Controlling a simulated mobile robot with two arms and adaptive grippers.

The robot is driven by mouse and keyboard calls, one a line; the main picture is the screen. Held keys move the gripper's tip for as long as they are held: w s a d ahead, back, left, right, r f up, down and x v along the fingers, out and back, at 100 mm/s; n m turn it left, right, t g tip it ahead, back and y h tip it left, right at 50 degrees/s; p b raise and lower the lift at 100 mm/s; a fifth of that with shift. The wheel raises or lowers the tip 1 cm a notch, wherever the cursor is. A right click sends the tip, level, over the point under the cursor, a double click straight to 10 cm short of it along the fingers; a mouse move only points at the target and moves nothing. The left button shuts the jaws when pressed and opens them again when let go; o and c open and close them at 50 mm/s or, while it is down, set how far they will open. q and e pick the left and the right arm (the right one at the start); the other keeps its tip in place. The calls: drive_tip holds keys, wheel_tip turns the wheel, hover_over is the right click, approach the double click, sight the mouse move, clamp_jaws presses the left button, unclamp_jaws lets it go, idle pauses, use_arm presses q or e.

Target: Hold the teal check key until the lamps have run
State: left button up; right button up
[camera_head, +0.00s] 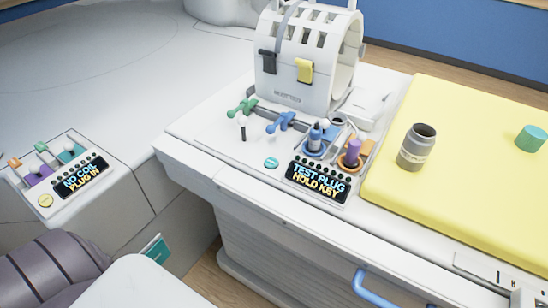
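The teal check key (271,162) is a small round button on the white table panel, left of a black display (318,181) reading "TEST PLUG HOLD KEY". A row of small dark lamps (322,169) runs along the display's top edge; none looks clearly lit. A blue plug (315,139) stands upright in a ringed socket behind the display. A purple plug (353,153) stands in an orange-ringed socket to its right. Nothing touches the key. Neither of my grippers is in view.
A white coil (293,84) with black and yellow latches stands behind. Green (243,107) and blue (281,122) handles lie left of the sockets. A grey jar (417,147) and teal lid (531,138) rest on the yellow pad (460,206). A left console display (82,178) reads "NO COIL PLUG IN".

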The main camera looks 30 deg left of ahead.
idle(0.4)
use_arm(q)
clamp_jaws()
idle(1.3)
